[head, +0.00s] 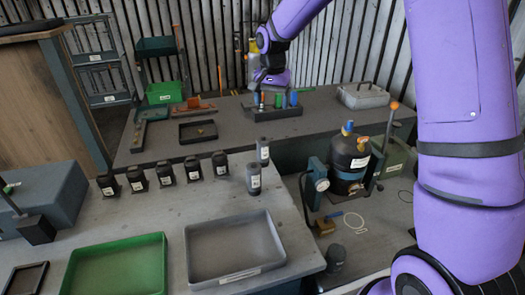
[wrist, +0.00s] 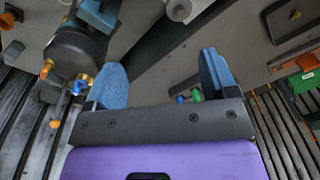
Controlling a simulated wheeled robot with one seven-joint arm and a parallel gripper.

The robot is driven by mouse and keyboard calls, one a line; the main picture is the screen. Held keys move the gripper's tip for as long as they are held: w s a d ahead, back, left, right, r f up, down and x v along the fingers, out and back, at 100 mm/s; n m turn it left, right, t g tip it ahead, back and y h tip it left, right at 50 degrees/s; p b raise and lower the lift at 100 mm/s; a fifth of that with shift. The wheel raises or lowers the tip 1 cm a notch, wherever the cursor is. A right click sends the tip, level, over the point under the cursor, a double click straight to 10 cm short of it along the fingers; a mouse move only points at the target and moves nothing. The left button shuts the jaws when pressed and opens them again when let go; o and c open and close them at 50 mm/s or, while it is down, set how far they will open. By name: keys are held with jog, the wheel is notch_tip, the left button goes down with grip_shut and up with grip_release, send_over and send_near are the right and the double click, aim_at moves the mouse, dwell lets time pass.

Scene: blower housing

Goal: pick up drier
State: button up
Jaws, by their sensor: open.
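No readable label marks the drier, so I cannot tell which part it is. Two grey cylinders with white labels (head: 254,180) stand upright on the near bench, one behind the other. My gripper (head: 275,93) is over the back bench at a dark rack (head: 279,112) with small blue and green parts. In the wrist view my gripper (wrist: 162,65) is open, its two blue-grey fingers apart with nothing held between them. A small green part (wrist: 196,95) and a blue one show by the right finger's base, partly hidden by the gripper body.
Several black bottles (head: 164,174) stand in a row on the near bench, behind a green tray (head: 118,268) and a grey tray (head: 228,246). A black tank (head: 349,160) with brass and blue fittings stands right; it shows in the wrist view (wrist: 76,52).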

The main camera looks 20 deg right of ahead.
jog(key=m, duration=0.1)
send_over(263, 140)
jog(key=w, duration=0.1)
jog(key=shift+g, duration=0.4)
jog(key=f, duration=0.8)
jog(key=shift+d+f, duration=0.25)
notch_tip(263, 140, down, 6)
jog(key=shift+r, duration=0.2)
jog(key=shift+s+a+f, duration=0.1)
jog(key=shift+s+f, duration=0.05)
jog(key=shift+f, duration=1.15)
jog(key=shift+s+a+f, duration=0.1)
jog(key=shift+f, duration=1.2)
jog(key=c, duration=1.2)
